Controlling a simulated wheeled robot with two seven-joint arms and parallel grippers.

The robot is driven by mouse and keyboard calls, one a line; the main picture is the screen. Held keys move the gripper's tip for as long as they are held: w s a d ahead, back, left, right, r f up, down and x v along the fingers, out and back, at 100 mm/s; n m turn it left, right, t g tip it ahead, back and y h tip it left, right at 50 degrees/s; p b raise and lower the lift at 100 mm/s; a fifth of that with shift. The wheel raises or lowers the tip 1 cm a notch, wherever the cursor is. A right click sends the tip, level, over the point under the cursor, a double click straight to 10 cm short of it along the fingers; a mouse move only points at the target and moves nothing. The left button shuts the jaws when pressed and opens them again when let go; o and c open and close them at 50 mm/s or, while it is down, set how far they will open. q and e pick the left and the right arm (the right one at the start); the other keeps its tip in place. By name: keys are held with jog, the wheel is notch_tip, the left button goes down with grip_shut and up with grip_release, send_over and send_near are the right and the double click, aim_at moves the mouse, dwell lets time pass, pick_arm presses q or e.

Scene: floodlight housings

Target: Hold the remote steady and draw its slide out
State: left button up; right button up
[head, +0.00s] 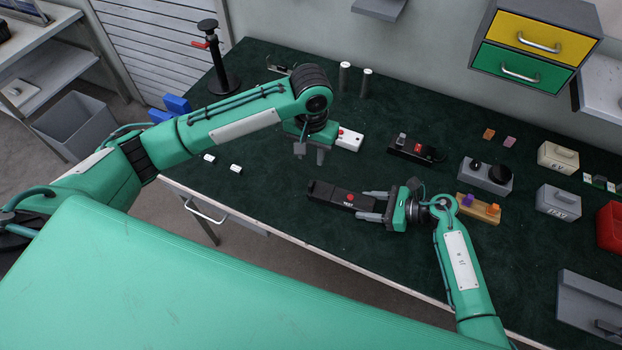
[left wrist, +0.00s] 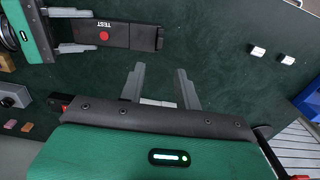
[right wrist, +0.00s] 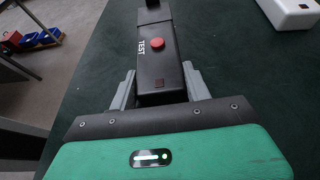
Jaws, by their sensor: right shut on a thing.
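The remote (head: 352,200) is a long black box with a red button and a TEST label, lying at the middle of the dark green mat. It also shows in the left wrist view (left wrist: 115,36) and the right wrist view (right wrist: 158,70). My right gripper (head: 372,205) is shut on its right end, with a finger along each side. A black end section, seemingly the slide (head: 321,191), shows at the remote's far end from that gripper (right wrist: 154,17). My left gripper (head: 309,153) is open and empty, above the mat beyond the remote; its parted fingers show in the left wrist view (left wrist: 160,88).
A black device (head: 416,150), a grey knob box (head: 486,175) and a wooden block holder (head: 479,208) stand to the right. Two small white pieces (head: 236,169) lie left. The mat left of the remote is clear.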

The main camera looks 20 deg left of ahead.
aim_at(311, 183)
pick_arm(q)
jog(key=shift+n, duration=0.3)
notch_tip(311, 183, down, 12)
jog(key=shift+r, duration=0.1)
jog(key=shift+c, duration=0.4)
grip_shut()
